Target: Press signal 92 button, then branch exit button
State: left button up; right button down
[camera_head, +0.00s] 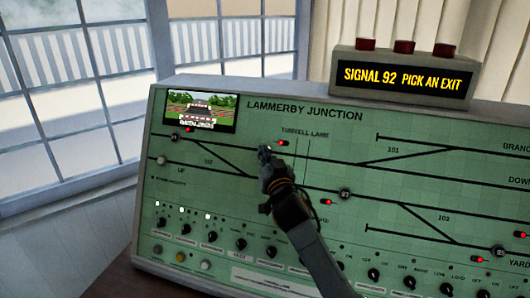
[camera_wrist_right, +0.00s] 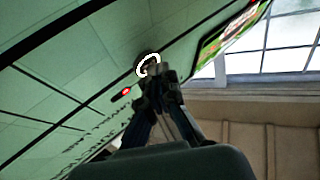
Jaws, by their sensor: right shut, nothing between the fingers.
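The green control panel (camera_head: 215,185) is headed LAMMERBY JUNCTION. My right gripper (camera_head: 265,153) is shut and empty, with its fingertips at the upper track line, left of a red light. In the right wrist view the fingertips (camera_wrist_right: 152,74) are at a round button with a bright white ring (camera_wrist_right: 148,65), partly hidden by them; I cannot tell whether they touch it. The button's number is not readable. The display box (camera_head: 406,78) reads SIGNAL 92 PICK AN EXIT. The label BRANC (camera_head: 516,148) is cut off at the right edge; no branch exit button shows beside it. My left gripper is not in view.
Other round buttons sit on the tracks, at the upper left (camera_head: 175,137), centre (camera_head: 345,194) and lower right (camera_head: 498,251). Several black knobs (camera_head: 240,244) line the lower panel. A small screen (camera_head: 201,110) is at the upper left. The space before the panel's right part looks clear.

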jog(key=shift+s+a+r+p, duration=0.2)
jog(key=shift+s+r+p, duration=0.15)
jog(key=shift+s+p, duration=0.3)
jog(key=shift+s, duration=0.1)
jog(key=s+p, duration=0.1)
jog(key=s+a+r+p, duration=0.1)
jog(key=s+r, duration=0.1)
jog(key=s, duration=0.1)
jog(key=shift+a+r+p, duration=0.2)
jog(key=shift+a+p, duration=0.05)
jog(key=shift+p, duration=0.15)
dwell(1.7)
